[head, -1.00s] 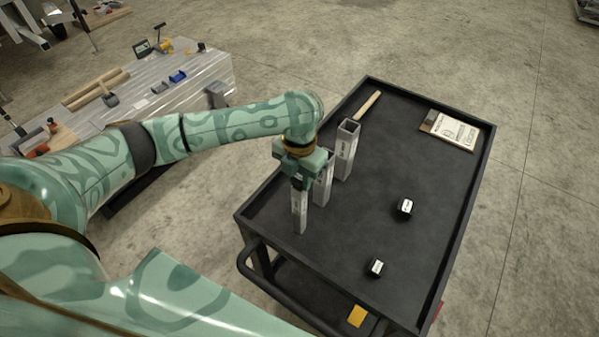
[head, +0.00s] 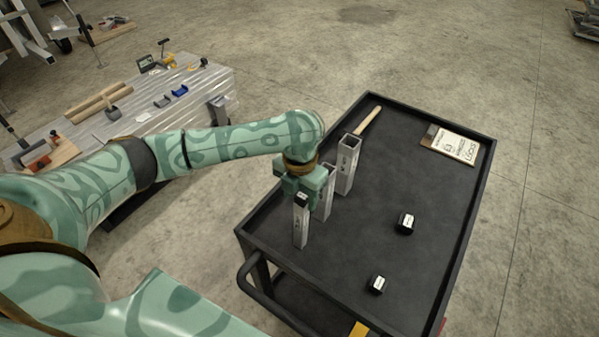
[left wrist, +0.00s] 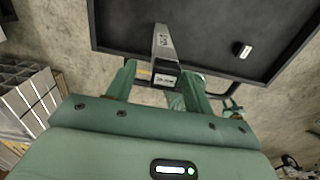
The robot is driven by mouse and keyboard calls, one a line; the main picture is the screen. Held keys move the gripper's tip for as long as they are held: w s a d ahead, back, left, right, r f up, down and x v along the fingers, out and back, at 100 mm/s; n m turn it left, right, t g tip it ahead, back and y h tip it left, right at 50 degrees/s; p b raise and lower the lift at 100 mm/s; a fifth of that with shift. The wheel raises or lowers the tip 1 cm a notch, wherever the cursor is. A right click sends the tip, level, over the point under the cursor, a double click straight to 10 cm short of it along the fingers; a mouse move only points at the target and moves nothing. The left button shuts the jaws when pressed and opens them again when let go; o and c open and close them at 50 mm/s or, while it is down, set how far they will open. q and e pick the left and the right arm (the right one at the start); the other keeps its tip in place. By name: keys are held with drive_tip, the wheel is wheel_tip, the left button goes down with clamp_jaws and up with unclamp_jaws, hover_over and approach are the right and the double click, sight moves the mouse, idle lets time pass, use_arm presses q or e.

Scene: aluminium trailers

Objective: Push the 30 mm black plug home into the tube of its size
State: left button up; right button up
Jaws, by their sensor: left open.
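Three square aluminium tubes stand upright on the black cart. The front, slimmest tube (head: 301,231) has a black plug (head: 302,199) with a white label at its top. The plug also shows in the left wrist view (left wrist: 165,79); how deep it sits I cannot tell. My left gripper (head: 301,192) is over this tube. In the left wrist view its open fingers (left wrist: 163,88) stand on either side of the plug, with gaps. A middle tube (head: 327,203) is partly hidden behind the gripper. The largest tube (head: 347,165) stands behind. My right gripper is not in view.
Two larger black plugs, (head: 405,222) and (head: 377,284), lie on the cart top (head: 440,195). A wooden-handled tool (head: 369,120) and a clipboard-like board (head: 456,143) lie at the far end. The cart's right side has free room. A workbench (head: 205,88) stands at left.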

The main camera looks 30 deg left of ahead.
sight(299, 195)
use_arm(q)
wheel_tip(299, 195, up, 16)
drive_tip(key=p, duration=0.4)
drive_tip(key=shift+w+a+r, duration=0.15)
drive_tip(key=shift+r, duration=0.05)
